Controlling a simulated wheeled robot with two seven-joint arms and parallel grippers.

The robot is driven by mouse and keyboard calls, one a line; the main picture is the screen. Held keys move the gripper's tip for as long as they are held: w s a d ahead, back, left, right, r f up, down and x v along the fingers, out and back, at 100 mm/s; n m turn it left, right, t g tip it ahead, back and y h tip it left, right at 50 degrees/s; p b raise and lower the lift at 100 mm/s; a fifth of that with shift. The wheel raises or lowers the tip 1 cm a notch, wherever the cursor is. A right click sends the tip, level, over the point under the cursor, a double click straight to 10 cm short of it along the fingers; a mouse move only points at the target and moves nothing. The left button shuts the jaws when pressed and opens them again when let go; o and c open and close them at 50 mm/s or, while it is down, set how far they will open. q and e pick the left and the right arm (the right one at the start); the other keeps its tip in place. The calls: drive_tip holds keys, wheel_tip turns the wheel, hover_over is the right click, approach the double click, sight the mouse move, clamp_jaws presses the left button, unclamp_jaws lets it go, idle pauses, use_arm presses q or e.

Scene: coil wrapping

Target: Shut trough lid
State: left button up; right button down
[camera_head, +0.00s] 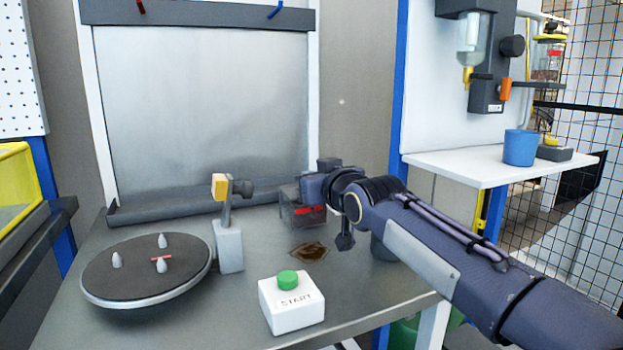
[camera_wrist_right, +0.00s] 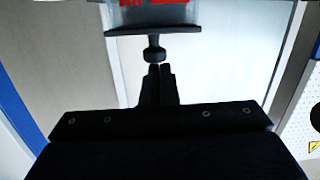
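The trough appears to be the small dark, see-through box with a red mark (camera_head: 303,214) at the back middle of the bench. My right gripper (camera_head: 318,186) is over its right side, and my arm hides part of the box. In the right wrist view a dark plate, seemingly the lid (camera_wrist_right: 152,33), carries a round knob (camera_wrist_right: 154,53) facing my fingers. The fingers of my right gripper (camera_wrist_right: 155,68) are close together at the knob. I cannot tell whether they hold it. The lid's angle is unclear in the head view. My left gripper is not in view.
A round dark turntable with pegs (camera_head: 148,268) stands at the left, beside a grey post (camera_head: 229,247). A white box with a green START button (camera_head: 291,305) is at the front. A dark brown patch (camera_head: 313,251) lies before the trough. A blue cup (camera_head: 519,148) stands on the right shelf.

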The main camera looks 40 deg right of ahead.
drive_tip(key=shift+w+d+f, duration=0.1)
drive_tip(key=shift+f, duration=0.65)
wheel_tip(320, 180, up, 6)
drive_tip(key=p, duration=0.4)
drive_tip(key=s+a+f, duration=0.2)
drive_tip(key=s+f, duration=0.2)
drive_tip(key=s, duration=0.5)
drive_tip(key=shift+s+a+f+b, duration=0.2)
drive_tip(key=shift+f+b, duration=0.1)
